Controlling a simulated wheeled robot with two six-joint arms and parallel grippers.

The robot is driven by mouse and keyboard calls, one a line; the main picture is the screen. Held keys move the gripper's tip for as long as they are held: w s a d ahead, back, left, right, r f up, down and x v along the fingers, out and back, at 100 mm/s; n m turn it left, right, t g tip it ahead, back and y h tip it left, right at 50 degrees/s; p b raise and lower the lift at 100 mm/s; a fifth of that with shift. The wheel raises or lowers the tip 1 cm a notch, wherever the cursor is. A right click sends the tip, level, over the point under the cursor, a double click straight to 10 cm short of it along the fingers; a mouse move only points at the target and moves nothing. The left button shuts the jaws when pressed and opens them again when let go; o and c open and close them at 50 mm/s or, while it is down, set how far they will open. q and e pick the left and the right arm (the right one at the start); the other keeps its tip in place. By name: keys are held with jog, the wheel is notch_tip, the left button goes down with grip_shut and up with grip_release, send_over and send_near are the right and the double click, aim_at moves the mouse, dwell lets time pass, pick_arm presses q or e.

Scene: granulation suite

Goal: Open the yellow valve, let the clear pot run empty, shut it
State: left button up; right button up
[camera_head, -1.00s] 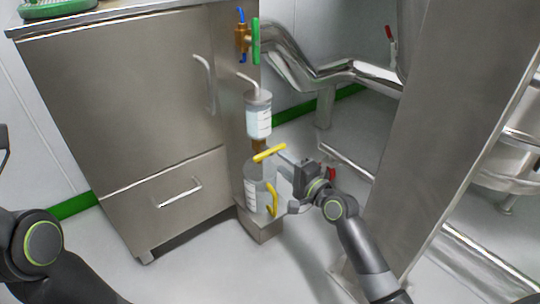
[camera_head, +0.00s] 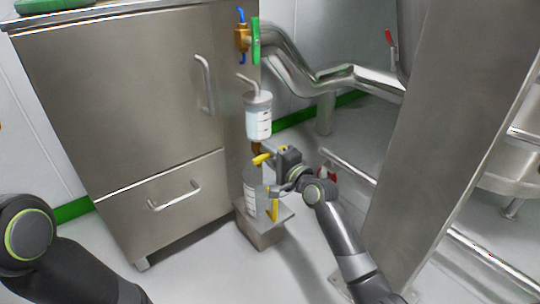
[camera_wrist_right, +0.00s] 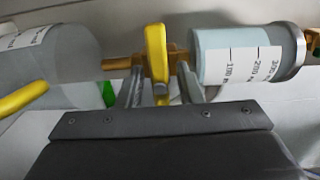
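The clear pot (camera_head: 258,122) hangs upright beside the steel cabinet and holds pale blue liquid. It shows on its side in the right wrist view (camera_wrist_right: 235,58), with a printed scale. Below it is the brass valve with its yellow handle (camera_head: 261,159). My right gripper (camera_head: 268,153) is at this handle. In the right wrist view the two fingers (camera_wrist_right: 160,82) stand apart on either side of the yellow handle (camera_wrist_right: 156,58), which lies across the pipe; gaps show beside it. My left arm is at the lower left; its gripper is out of view.
A clear jug (camera_head: 252,192) with a yellow handle stands under the valve on a steel step (camera_head: 258,232). A green-handled valve (camera_head: 256,40) is above the pot. Steel pipes (camera_head: 320,82) and a slanted steel column (camera_head: 440,130) are to the right.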

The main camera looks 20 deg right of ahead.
grip_shut()
jog(key=n, duration=0.5)
jog(key=shift+f+n, duration=0.1)
jog(key=shift+n, duration=0.2)
jog(key=n+b, duration=0.2)
jog(key=n, duration=0.4)
jog(key=shift+n, duration=0.3)
jog(key=n+b, duration=0.1)
jog(key=n, duration=0.3)
jog(key=shift+n, duration=0.3)
jog(key=shift+b, duration=0.3)
jog(key=shift+o, duration=1.1)
grip_release()
